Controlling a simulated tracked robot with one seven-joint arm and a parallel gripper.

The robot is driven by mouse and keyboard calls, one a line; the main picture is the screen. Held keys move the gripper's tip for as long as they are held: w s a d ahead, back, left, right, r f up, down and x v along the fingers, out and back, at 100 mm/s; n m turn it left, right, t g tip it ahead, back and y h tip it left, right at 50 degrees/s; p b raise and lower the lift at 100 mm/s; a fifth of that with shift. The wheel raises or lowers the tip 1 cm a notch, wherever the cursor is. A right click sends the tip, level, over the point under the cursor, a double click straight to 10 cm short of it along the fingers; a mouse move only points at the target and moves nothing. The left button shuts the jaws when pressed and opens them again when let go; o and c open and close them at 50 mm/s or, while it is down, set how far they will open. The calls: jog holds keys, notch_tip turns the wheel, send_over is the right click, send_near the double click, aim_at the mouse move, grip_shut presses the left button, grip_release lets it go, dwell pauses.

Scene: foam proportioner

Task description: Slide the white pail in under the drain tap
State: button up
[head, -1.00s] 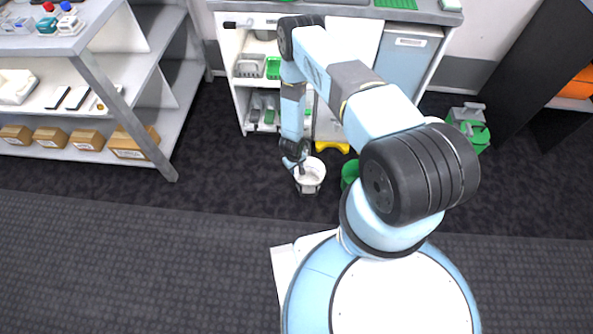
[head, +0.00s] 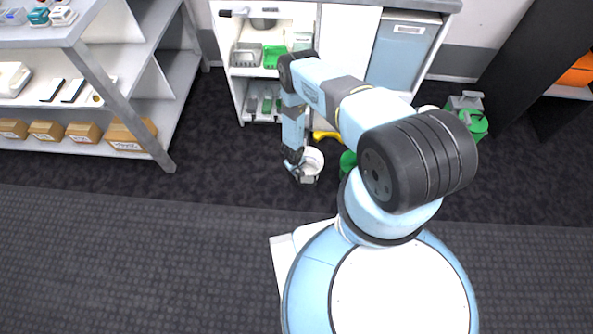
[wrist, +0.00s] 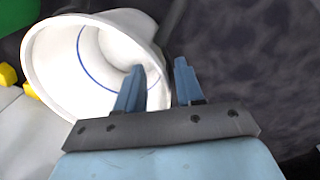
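The white pail (head: 314,157) stands on the dark floor in front of the white cabinet. In the wrist view the pail (wrist: 60,65) shows its open mouth and a blue ring line inside. My gripper (wrist: 158,80) is at its rim, with one finger over the mouth and the other outside the wall. The fingers are apart, with the pail's edge between them; I see no firm contact. In the head view my gripper (head: 296,170) is at the pail's left side. A dark tap-like part (head: 232,13) sticks out at the cabinet's upper left; I cannot tell if it is the drain tap.
The white cabinet (head: 240,95) holds grey and green trays. A yellow piece (head: 325,135) lies at its foot. A green container (head: 348,162) stands right of the pail, partly behind my arm. A grey shelf rack (head: 170,125) stands left. Floor between rack and pail is clear.

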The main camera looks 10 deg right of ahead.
jog(key=shift+f, duration=0.55)
grip_shut()
